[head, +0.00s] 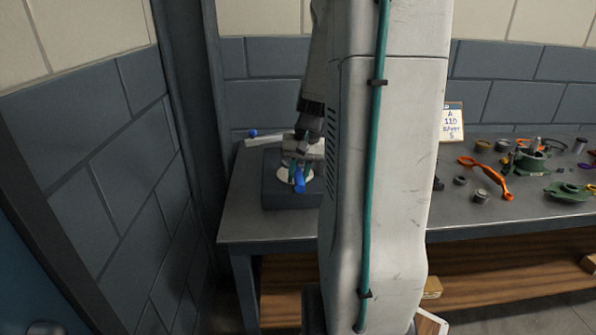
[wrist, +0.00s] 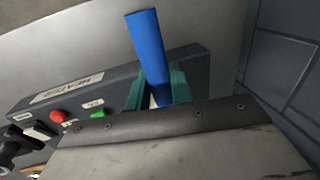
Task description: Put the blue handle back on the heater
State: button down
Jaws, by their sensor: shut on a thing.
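The blue handle (head: 299,182) is a short blue rod. It also shows in the wrist view (wrist: 149,45), standing up from between my gripper's teal fingers. In the wrist view the heater (wrist: 195,62) carries a label, a red button (wrist: 57,116) and a green button (wrist: 97,113). The handle's lower end is hidden by the gripper, so I cannot tell whether it touches the heater.
My arm's large pale link hides the middle of the bench. To its right the bench (head: 452,218) holds an orange-handled tool (head: 487,176), green parts (head: 530,160) and several small rings. A grey pillar and wall stand close on the left. A blue ball (head: 252,133) shows behind the heater.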

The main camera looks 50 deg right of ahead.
jog(key=shift+f, duration=1.55)
jog(key=c, duration=1.1)
grip_release()
jog(key=shift+c, duration=0.2)
jog(key=shift+r, duration=5.2)
notch_tip(320, 180, up, 8)
jog(key=s+d, duration=0.1)
jog(key=shift+s+f, duration=0.15)
